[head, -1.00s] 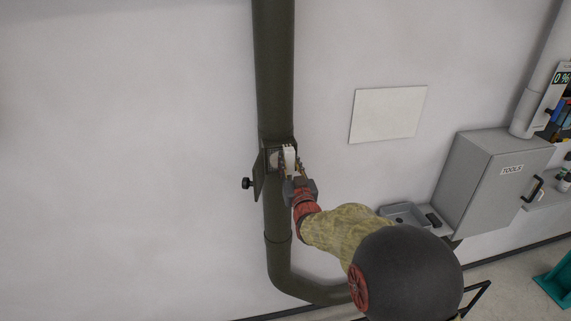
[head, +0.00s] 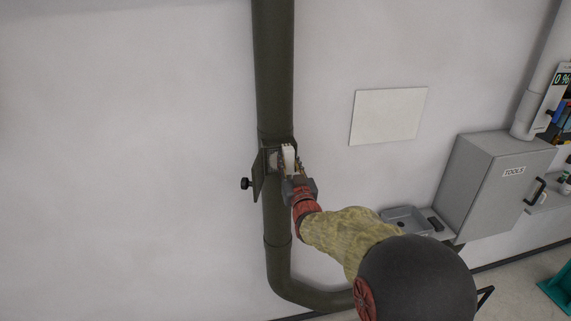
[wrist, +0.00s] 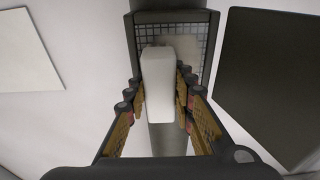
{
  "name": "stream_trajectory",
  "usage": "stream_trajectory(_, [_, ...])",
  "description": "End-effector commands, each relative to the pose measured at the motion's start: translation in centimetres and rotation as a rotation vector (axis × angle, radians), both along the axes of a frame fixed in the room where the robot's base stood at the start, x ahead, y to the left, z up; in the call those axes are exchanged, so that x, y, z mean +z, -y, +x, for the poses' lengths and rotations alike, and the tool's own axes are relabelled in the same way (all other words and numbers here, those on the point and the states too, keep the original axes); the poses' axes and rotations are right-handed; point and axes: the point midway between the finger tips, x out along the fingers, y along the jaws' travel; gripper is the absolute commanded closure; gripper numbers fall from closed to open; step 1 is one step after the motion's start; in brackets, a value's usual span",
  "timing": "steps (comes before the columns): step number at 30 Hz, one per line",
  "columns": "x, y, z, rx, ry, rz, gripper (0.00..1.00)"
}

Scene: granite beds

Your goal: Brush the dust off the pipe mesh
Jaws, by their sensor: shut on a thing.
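The dark green pipe (head: 275,80) runs down the wall, with an open hatch in its middle. The pipe mesh (wrist: 202,28) shows in the wrist view as a dark grid inside the hatch, with a pale dusty patch (wrist: 188,46) on it, partly behind the brush. My gripper (head: 289,168) is shut on a white block-shaped brush (wrist: 158,85), whose far end is at the mesh. I cannot tell whether it touches. The brush also shows at the hatch in the head view (head: 288,155). It hides much of the lower mesh.
The hatch door (head: 257,177) stands open, with a black knob (head: 245,184); it is the dark panel (wrist: 275,80) in the wrist view. A pale wall plate (head: 389,115), a grey tools cabinet (head: 480,180) and a grey tray (head: 405,220) are to the right. The wall at left is clear.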

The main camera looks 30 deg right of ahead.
Motion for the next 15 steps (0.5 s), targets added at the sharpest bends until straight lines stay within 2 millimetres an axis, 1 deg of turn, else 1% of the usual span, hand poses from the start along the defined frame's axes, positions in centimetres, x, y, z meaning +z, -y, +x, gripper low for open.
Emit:
stream_trajectory(9, [0.0, -2.2, 0.5, 0.005, 0.002, -0.002, 0.96])
stream_trajectory(12, [0.1, -2.3, 0.5, 0.003, 0.002, -0.002, 0.96])
stream_trajectory(15, [0.1, -1.9, 0.4, 0.002, 0.002, -0.002, 0.96])
